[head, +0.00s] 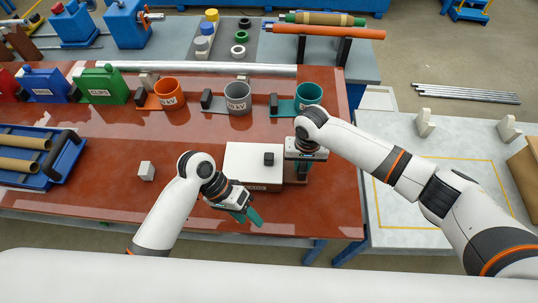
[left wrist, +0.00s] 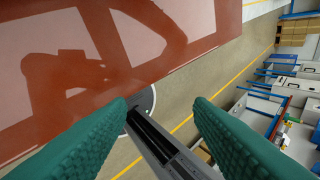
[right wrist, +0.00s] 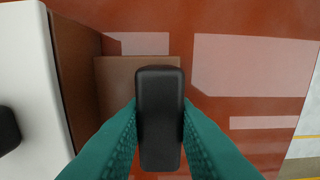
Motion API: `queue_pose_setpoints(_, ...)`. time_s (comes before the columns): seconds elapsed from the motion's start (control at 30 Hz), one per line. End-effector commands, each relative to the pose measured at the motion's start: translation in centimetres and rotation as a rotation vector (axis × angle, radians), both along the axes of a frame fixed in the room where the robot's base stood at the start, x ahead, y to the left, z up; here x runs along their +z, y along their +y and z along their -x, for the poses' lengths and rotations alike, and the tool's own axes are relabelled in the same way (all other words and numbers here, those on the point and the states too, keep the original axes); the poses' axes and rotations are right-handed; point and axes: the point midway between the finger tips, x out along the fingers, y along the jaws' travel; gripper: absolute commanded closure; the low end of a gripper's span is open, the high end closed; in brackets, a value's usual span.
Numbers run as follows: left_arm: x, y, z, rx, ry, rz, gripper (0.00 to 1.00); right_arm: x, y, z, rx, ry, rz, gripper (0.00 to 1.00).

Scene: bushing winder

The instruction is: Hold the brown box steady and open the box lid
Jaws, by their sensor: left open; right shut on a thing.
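The brown box (head: 262,188) stands near the table's front edge, with its white lid (head: 240,165) lying on top. The lid has a black knob (head: 268,158). In the right wrist view the box's brown side (right wrist: 75,60) shows below the lid (right wrist: 35,90). A brown base (right wrist: 115,75) extends from the box and bears an upright black handle (right wrist: 160,110). My right gripper (head: 304,165) is shut on this handle, right of the box. My left gripper (head: 246,216) is open and empty, in front of the box and apart from it.
A small white block (head: 146,171) and a blue tray (head: 68,170) with brown rolls lie to the left. Behind the box stand orange (head: 170,93), grey (head: 238,98) and teal (head: 308,95) cups. The red table (head: 110,200) is clear just left of the box.

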Motion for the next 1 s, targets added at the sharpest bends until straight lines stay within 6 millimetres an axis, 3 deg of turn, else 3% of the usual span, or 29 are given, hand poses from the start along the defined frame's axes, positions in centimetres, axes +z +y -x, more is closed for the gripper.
queue_pose_setpoints(0.03,1.0,0.4,-1.8,-0.065,-0.069,0.033,0.53,0.0,0.0,0.0,0.000,0.000,0.000,1.00)
queue_pose_setpoints(0.3,5.0,2.3,-10.0,-0.479,-0.501,0.222,0.53,-0.1,0.0,0.0,0.000,0.001,0.000,1.00)
queue_pose_setpoints(0.5,7.5,3.3,-14.6,-0.722,-0.790,0.309,0.53,-0.1,0.0,0.0,0.000,0.001,0.000,1.00)
queue_pose_setpoints(0.77,9.0,3.9,-17.0,-0.861,-0.964,0.341,0.53,-0.1,0.0,0.0,0.000,0.001,0.000,1.00)
queue_pose_setpoints(1.0,6.9,1.6,-17.1,-0.869,-0.972,0.348,0.53,-0.1,0.0,0.0,0.000,0.001,0.000,1.00)
